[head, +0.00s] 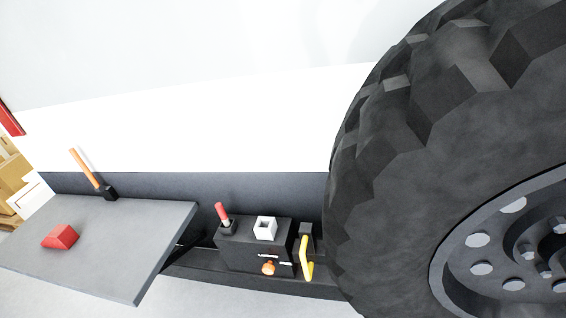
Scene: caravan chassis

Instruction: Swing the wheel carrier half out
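A large black wheel (385,215) with a chunky tread and a grey rim (462,215) fills the right of the head view. It is cut off by the right edge of the frame. The carrier that bears the wheel cannot be made out for certain. A yellow lever (305,258) stands just left of the tyre, beside a dark box (240,256). The box has a red-tipped handle (222,214), a white square socket (265,228) and an orange knob (268,268). My gripper is not in view.
A grey shelf (130,235) juts out at the left, with a red block (60,236) and an orange-handled tool (84,168) in a black holder. A white wall (200,120) stands behind. Brown boxes (12,175) show at the far left edge.

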